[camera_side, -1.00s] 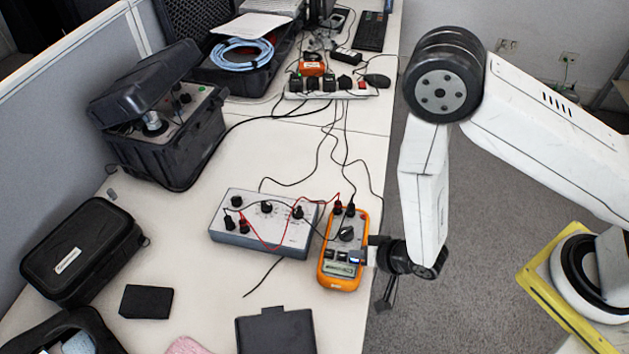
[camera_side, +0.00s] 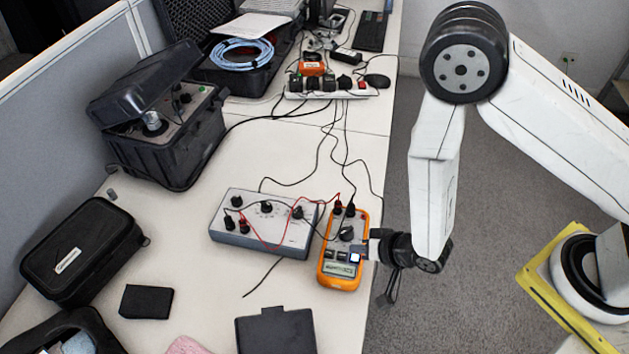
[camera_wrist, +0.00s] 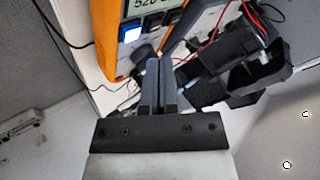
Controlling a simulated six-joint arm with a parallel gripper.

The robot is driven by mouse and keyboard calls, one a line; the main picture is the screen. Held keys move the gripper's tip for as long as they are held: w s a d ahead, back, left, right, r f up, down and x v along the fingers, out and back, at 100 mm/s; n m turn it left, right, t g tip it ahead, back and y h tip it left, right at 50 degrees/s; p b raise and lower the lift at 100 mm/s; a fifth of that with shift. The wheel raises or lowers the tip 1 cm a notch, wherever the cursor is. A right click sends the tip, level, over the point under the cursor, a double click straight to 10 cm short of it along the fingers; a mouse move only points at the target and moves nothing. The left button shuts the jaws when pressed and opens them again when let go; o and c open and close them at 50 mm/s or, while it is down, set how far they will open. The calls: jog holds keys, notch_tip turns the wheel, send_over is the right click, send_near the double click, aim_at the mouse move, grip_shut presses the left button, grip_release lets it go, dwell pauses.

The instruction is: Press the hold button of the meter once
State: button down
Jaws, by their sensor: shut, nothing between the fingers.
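The orange meter (camera_side: 327,273) lies on the table near its right edge, with a dial, a display and a row of buttons. One button at the right of the row glows blue-white (camera_side: 355,258); the others are dark. Their labels are too small to read. The wrist view shows part of the meter (camera_wrist: 108,45), its display and the glowing button (camera_wrist: 131,33) at the top. My gripper (camera_side: 368,250) is at the meter's right edge, close to the glowing button. In the wrist view its fingers (camera_wrist: 159,65) are together and empty, with the tips apart from that button in the picture.
A grey box (camera_side: 262,238) with knobs stands left of the meter, wired to it by red and black leads. A black flat case (camera_side: 275,331) lies in front. A power strip (camera_side: 330,94) is at the back. Bare table lies left of the grey box.

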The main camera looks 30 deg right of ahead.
aim_at(358, 260)
jog(key=shift+r, duration=1.85)
jog(key=shift+w+d+r, duration=0.25)
jog(key=shift+r, duration=0.05)
jog(key=s+d+r+n+g+h, duration=0.3)
jog(key=d+r+g, duration=0.3)
jog(key=d+r, duration=0.9)
jog(key=shift+d+r+n, duration=0.4)
jog(key=shift+d+n, duration=0.5)
jog(key=shift+d, duration=0.25)
